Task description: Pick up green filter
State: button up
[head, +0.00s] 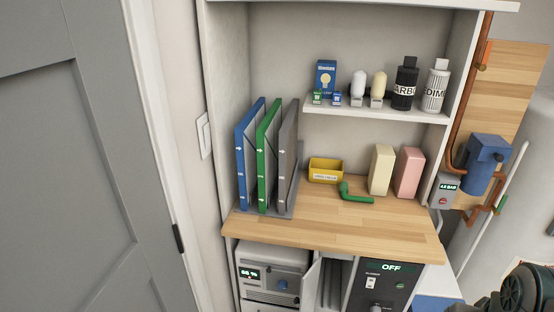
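The green filter (267,157) is a thin, tall panel with white arrow marks. It stands upright in a grey rack at the left end of the wooden counter. A blue filter (248,157) stands close on its left and a grey filter (287,157) close on its right. Narrow gaps separate them. My gripper's fingers do not show in the head view.
The counter (330,228) is clear in front. A shelf (375,113) with bulbs and bottles hangs above. A grey door (75,160) is left.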

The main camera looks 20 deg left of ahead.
aim_at(268, 133)
jog(key=u, duration=0.65)
jog(key=i, duration=0.95)
